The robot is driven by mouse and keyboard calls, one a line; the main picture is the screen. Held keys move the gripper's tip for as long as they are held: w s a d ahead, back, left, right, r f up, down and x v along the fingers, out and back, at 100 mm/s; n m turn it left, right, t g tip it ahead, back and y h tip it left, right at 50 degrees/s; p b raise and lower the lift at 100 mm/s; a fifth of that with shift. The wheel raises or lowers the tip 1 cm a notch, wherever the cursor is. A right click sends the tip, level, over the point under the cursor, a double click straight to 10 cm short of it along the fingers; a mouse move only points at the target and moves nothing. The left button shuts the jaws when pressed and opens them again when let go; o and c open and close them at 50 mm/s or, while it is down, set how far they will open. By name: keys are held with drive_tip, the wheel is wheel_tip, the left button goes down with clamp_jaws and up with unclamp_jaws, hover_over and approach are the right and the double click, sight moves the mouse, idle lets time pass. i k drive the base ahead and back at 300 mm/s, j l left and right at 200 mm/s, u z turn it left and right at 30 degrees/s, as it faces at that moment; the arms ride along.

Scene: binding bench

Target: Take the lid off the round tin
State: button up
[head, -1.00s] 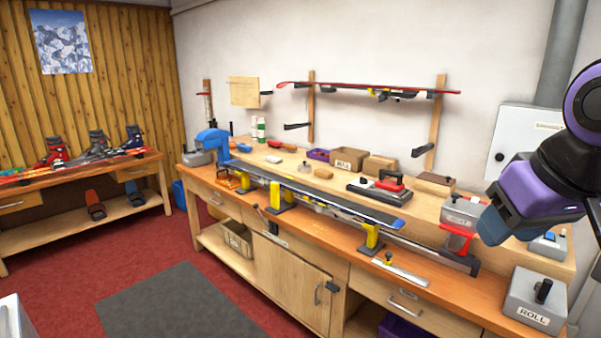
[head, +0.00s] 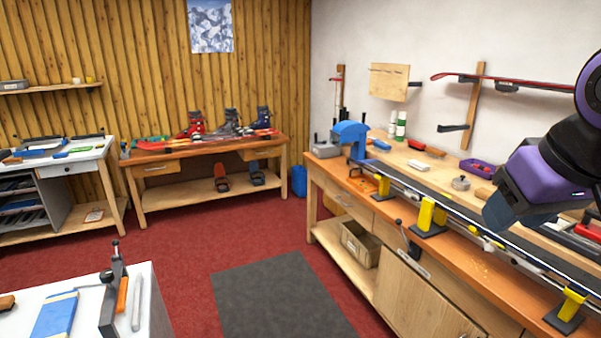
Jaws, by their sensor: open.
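A small round grey tin (head: 461,183) stands on the raised back shelf of the long workbench, right of the middle of the head view. It seems to have a small knob on top; whether a lid sits on it is too small to tell. My gripper (head: 503,209), dark blue below a purple wrist, hangs at the right, in front of the bench in the picture and apart from the tin. It is open with nothing seen in it; its fingertips are hard to make out.
The long workbench (head: 352,207) holds a ski in yellow supports (head: 428,214), a blue vise (head: 350,137) and a purple tray (head: 478,167). A white table (head: 150,310) is at lower left. Red carpet and a grey mat (head: 280,300) leave free floor between.

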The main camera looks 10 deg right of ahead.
sight(462, 182)
drive_tip(key=i+j+z, duration=0.15)
drive_tip(key=i, duration=0.35)
drive_tip(key=i+j+z, duration=0.15)
drive_tip(key=i, duration=0.4)
drive_tip(key=i+j+z, duration=0.15)
drive_tip(key=i, duration=0.35)
drive_tip(key=i+j+z, duration=0.2)
drive_tip(key=i+z, duration=0.25)
drive_tip(key=i+j+z, duration=0.15)
drive_tip(key=j+z, duration=0.25)
drive_tip(key=i+j+z, duration=0.25)
drive_tip(key=z, duration=0.2)
drive_tip(key=i+j+z, duration=0.2)
drive_tip(key=j+z, duration=0.2)
drive_tip(key=i+j+z, duration=0.1)
drive_tip(key=j+z, duration=0.15)
drive_tip(key=j, duration=0.3)
